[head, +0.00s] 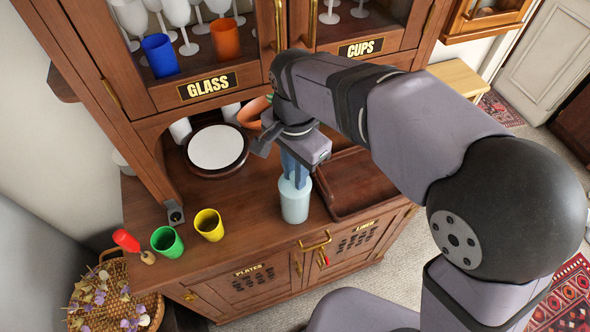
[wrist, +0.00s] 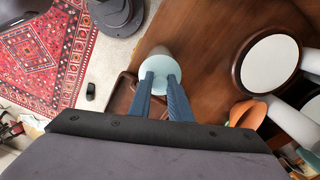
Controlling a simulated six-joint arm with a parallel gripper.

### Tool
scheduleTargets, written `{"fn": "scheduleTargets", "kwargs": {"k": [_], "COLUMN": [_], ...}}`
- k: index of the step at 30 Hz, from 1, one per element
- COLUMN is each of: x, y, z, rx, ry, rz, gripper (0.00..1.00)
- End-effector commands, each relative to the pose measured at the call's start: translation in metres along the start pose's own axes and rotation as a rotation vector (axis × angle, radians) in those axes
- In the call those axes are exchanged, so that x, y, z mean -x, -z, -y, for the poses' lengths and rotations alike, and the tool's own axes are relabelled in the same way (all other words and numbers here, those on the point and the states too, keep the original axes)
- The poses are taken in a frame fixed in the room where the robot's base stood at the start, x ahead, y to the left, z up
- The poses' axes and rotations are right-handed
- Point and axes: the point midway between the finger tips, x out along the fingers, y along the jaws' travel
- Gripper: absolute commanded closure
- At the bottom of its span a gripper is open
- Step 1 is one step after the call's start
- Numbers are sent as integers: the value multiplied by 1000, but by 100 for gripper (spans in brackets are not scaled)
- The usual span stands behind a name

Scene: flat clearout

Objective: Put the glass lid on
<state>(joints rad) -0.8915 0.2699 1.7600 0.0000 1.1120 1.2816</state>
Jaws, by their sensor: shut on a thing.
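A pale blue glass jar (head: 295,207) stands upright on the wooden counter, left of the brown tray. My gripper (head: 294,177) points down over the jar's top, its blue fingers close to the rim. In the wrist view my gripper (wrist: 160,82) is shut on a pale, round piece, which looks like the glass lid (wrist: 160,67). The lid lines up with the jar (wrist: 155,51) beneath it. I cannot tell whether the lid rests on the rim or hangs just above it. The fingers hide most of the lid in the head view.
A brown tray (head: 352,184) lies right of the jar. A white, dark-rimmed round plate (head: 216,147) and an orange bowl (head: 252,112) are behind. Green (head: 167,242) and yellow (head: 209,225) cups and a red bottle (head: 126,241) stand left. The cabinet overhangs the counter's back.

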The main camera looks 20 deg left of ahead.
Motion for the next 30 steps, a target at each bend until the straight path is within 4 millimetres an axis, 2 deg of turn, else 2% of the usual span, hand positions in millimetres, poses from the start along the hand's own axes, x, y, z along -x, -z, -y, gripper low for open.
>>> {"fn": "scheduleTargets", "kwargs": {"k": [5,6,8,9,20,25,30], "x": [-1,-1,-1,-1,2,18,42], "y": [0,0,0,0,0,0,0], "z": [0,0,0,0,0,1,1], "rx": [0,0,0,0,0,0,0], "ry": [0,0,0,0,2,3,4], "rz": [0,0,0,0,-1,-1,-1], "gripper": [100,78,64,61,61,61,61]}}
